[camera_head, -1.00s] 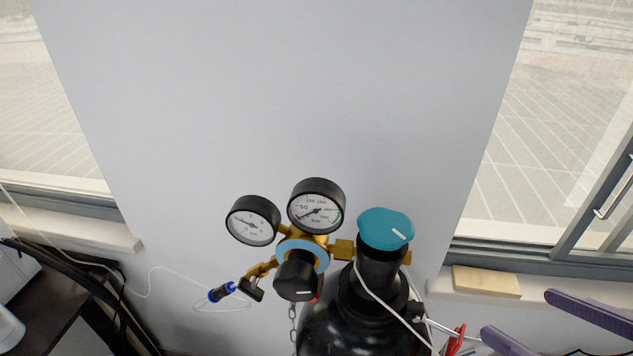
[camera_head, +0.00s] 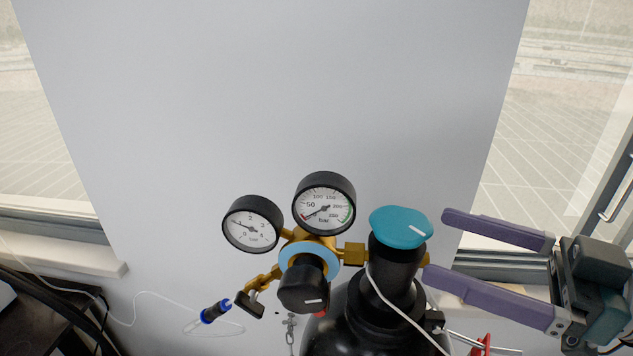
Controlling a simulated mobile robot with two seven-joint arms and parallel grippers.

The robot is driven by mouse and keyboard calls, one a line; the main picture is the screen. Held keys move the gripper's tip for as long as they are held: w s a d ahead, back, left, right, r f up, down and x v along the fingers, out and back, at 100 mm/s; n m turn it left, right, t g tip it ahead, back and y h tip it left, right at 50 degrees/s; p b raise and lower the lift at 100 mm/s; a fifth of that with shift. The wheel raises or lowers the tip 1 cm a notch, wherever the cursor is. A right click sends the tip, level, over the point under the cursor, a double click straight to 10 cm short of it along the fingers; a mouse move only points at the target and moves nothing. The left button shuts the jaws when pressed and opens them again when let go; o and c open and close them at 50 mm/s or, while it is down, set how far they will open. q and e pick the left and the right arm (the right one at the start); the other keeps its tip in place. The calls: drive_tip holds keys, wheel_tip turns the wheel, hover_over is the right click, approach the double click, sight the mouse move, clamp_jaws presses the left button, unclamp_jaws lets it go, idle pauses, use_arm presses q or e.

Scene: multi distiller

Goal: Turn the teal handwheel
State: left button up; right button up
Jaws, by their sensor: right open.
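The teal handwheel (camera_head: 398,226) sits on top of the black neck of a dark gas cylinder (camera_head: 350,325). A white mark shows on its right part. My right gripper (camera_head: 434,242) comes in from the right with its two purple fingers apart and empty. Its fingertips are just right of the handwheel and the black neck below it. The upper fingertip is level with the handwheel, the lower one level with the neck. I cannot tell whether the lower fingertip touches the neck. My left gripper is not in view.
A brass regulator with two round gauges (camera_head: 324,203) and a black knob (camera_head: 303,288) is left of the handwheel. A blue-tipped hose fitting (camera_head: 214,312) hangs further left. A red-handled part (camera_head: 481,343) is below my gripper. The grey wall (camera_head: 270,90) behind is bare.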

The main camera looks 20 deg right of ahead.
sight(418, 236)
drive_tip(key=shift+p+x, duration=0.4)
drive_tip(key=shift+x, duration=1.6)
drive_tip(key=shift+c, duration=0.2)
drive_tip(key=c, duration=1.2)
drive_tip(key=shift+o, duration=0.2)
drive_tip(key=shift+s+a+r+m+t+h+p, duration=0.1)
drive_tip(key=shift+a+r+m+t+h+p, duration=0.1)
drive_tip(key=shift+m+t+h+p, duration=0.6)
drive_tip(key=m+h+p, duration=0.1)
drive_tip(key=m+t+h+p, duration=0.1)
drive_tip(key=h, duration=0.1)
drive_tip(key=shift+s+a, duration=0.1)
drive_tip(key=shift+a, duration=0.1)
drive_tip(key=m+h, duration=0.1)
drive_tip(key=h, duration=0.1)
drive_tip(key=m+h+p, duration=0.1)
drive_tip(key=h, duration=0.1)
drive_tip(key=shift+a+f+m+t, duration=0.1)
drive_tip(key=shift+a+m+t, duration=0.2)
drive_tip(key=shift+t, duration=0.1)
drive_tip(key=shift+a+f+m+h, duration=0.1)
drive_tip(key=shift+m+h, duration=0.55)
drive_tip(key=shift+h, duration=0.5)
drive_tip(key=shift+a+m+h, duration=0.1)
drive_tip(key=shift+m+h, duration=0.55)
drive_tip(key=shift+h, duration=0.8)
